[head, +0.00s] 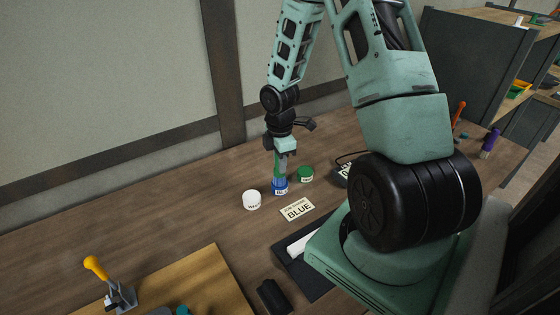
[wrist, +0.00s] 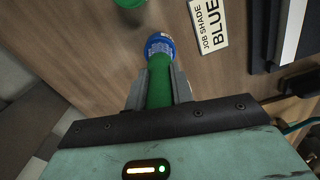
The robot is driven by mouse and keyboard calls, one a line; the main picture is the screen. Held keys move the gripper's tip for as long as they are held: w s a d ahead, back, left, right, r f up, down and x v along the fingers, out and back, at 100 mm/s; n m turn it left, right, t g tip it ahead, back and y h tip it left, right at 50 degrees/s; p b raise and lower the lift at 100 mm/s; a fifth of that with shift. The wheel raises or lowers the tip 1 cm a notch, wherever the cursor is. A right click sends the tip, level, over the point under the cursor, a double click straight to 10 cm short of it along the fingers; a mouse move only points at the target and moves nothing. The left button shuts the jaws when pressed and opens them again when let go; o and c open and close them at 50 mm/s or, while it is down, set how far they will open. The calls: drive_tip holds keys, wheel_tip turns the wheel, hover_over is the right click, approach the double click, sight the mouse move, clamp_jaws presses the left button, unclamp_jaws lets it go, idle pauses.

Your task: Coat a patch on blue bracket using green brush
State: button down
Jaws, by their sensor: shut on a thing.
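My gripper (head: 284,150) is shut on the green brush, whose handle (wrist: 160,84) runs between the two fingers in the wrist view. In the head view the brush (head: 279,167) points down at the blue paint pot (head: 280,187). The pot also shows at the brush's far end in the wrist view (wrist: 159,42). The bristles are hidden, and they seem to be at or inside the pot's mouth. I cannot make out a blue bracket in either view.
A white pot (head: 251,200) and a green pot (head: 305,174) flank the blue pot. A card reading "JOB SHADE BLUE" (head: 297,210) lies in front. A yellow-handled clamp (head: 97,268) stands on a wooden board (head: 205,275) at lower left. The bench's left side is clear.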

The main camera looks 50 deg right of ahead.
wheel_tip(320, 180, up, 7)
drive_tip(key=p, duration=0.7)
idle(0.3)
idle(0.8)
